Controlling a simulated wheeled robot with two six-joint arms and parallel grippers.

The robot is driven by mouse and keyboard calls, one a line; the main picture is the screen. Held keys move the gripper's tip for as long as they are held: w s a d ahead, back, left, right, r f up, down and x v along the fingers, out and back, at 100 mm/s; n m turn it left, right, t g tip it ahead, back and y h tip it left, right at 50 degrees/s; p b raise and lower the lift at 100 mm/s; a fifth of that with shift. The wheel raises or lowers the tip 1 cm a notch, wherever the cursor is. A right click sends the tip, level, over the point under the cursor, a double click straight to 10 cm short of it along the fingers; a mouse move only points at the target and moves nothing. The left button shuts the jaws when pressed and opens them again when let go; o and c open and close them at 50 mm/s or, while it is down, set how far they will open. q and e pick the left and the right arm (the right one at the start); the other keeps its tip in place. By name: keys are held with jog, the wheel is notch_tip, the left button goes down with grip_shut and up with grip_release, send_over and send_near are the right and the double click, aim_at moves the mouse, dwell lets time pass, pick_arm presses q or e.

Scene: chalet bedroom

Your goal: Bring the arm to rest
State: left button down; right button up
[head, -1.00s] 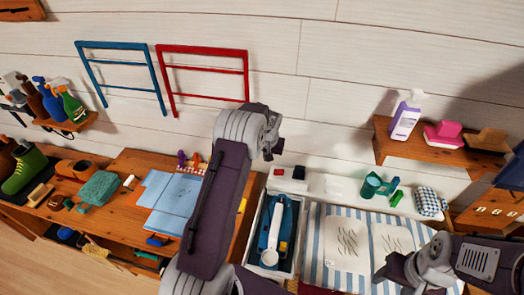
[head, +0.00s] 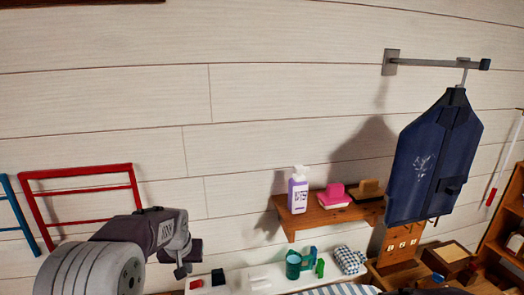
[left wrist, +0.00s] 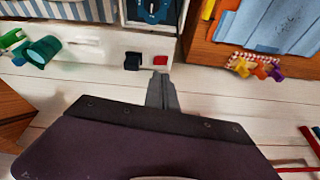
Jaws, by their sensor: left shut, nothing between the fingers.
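My left arm comes in at the lower left of the head view, in front of the white plank wall. Its gripper (head: 182,268) is shut and empty, left of the white ledge. In the left wrist view the shut fingers (left wrist: 162,92) point toward the ledge with the small black block (left wrist: 132,61) and red block (left wrist: 160,60). Nothing is between the fingers. My right gripper does not show.
A red rack (head: 80,172) hangs on the wall beside my left arm. A wooden shelf (head: 312,222) holds a purple-labelled bottle (head: 298,190) and a pink item (head: 335,195). A navy garment bag (head: 432,160) hangs at right. A green watering can (head: 293,264) stands on the ledge.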

pick_arm(q)
jog(key=s+d+f+g, duration=0.1)
jog(key=s+d+f, duration=0.2)
jog(key=s, duration=0.8)
jog(key=s+d+f+m+g+h, duration=0.1)
jog(key=s+f, duration=0.4)
jog(key=s, duration=0.6)
jog(key=shift+s+d+g, duration=0.25)
jog(key=shift+d+g, duration=0.05)
jog(key=shift+d, duration=0.6)
